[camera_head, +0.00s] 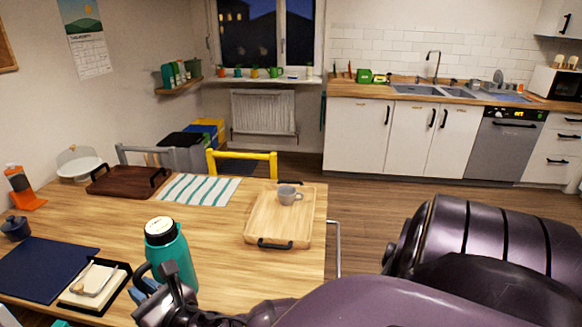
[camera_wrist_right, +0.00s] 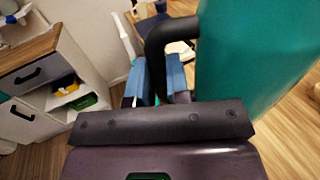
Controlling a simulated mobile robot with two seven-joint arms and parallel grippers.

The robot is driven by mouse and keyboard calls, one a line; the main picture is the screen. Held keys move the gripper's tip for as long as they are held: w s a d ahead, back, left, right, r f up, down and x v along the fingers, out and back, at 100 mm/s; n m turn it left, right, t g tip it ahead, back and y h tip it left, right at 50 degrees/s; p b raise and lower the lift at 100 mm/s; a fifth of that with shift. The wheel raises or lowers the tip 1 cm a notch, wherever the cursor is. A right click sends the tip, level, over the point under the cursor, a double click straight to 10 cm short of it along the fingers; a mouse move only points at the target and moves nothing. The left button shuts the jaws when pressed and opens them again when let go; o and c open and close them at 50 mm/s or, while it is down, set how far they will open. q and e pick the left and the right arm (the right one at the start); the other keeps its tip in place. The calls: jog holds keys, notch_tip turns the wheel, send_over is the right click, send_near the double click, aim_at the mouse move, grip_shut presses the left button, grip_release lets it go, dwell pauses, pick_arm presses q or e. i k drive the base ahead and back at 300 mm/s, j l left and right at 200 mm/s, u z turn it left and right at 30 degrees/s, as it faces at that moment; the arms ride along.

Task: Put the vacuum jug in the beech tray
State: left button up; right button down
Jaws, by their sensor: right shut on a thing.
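The vacuum jug (camera_head: 178,250) is teal with a white top and a dark handle. It is upright at the front of the table, and its lower part is hidden by my right arm. My right gripper (camera_head: 150,287) is at its left side, shut on the handle. In the right wrist view the blue fingers (camera_wrist_right: 158,82) are on the dark handle (camera_wrist_right: 160,45), beside the teal body (camera_wrist_right: 255,60). The beech tray (camera_head: 262,222) is pale wood with dark handles, to the right of and behind the jug. My left gripper is not in view.
A grey cup (camera_head: 289,194) stands in the beech tray's back part; its front is bare. A dark brown tray (camera_head: 112,184), a striped cloth (camera_head: 198,189), a navy mat (camera_head: 42,268) and a notepad holder (camera_head: 92,286) lie on the table. Bare tabletop separates jug and tray.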

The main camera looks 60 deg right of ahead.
aim_at(278, 229)
jog(key=k+l, duration=0.1)
jog(key=l, duration=0.35)
jog(key=k+l, duration=0.1)
jog(key=l, duration=0.3)
jog(key=k+l, duration=0.1)
jog(key=l, duration=0.35)
jog(key=k+l, duration=0.1)
jog(key=l, duration=0.3)
